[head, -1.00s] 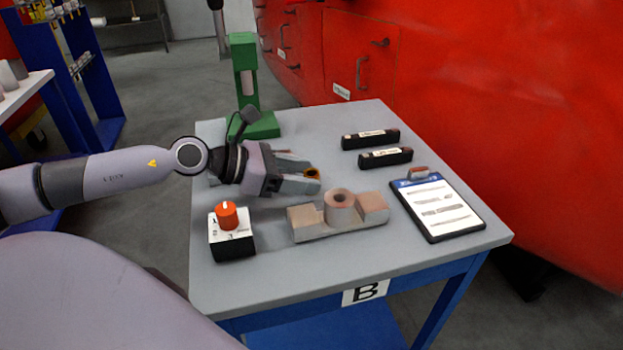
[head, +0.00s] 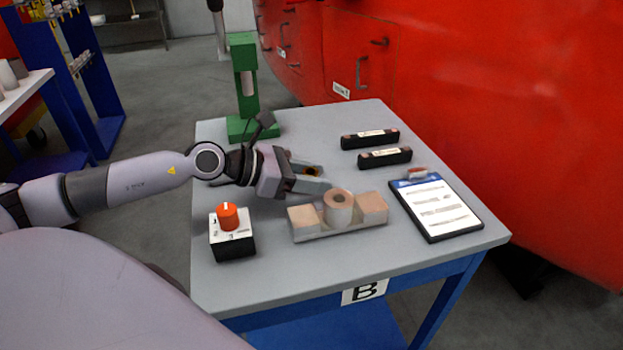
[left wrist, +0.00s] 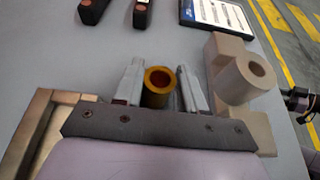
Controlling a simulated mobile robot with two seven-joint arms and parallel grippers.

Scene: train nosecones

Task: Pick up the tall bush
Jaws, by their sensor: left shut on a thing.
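The tall bush is taken to be the golden-brown hollow cylinder (left wrist: 158,82) in the left wrist view. It stands between the two grey fingers of my left gripper (left wrist: 160,88), open end toward the camera. In the head view my left gripper (head: 312,180) is low over the middle of the table and shut on the bush (head: 314,171), of which only a small yellowish part shows. Whether its bottom touches anything is hidden.
A beige block fixture with a round ring (head: 338,207) lies close in front of the gripper. A box with a red knob (head: 231,236), two black bars (head: 385,157), a clipboard (head: 437,208) and a green press (head: 245,90) stand around on the grey table (head: 290,275).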

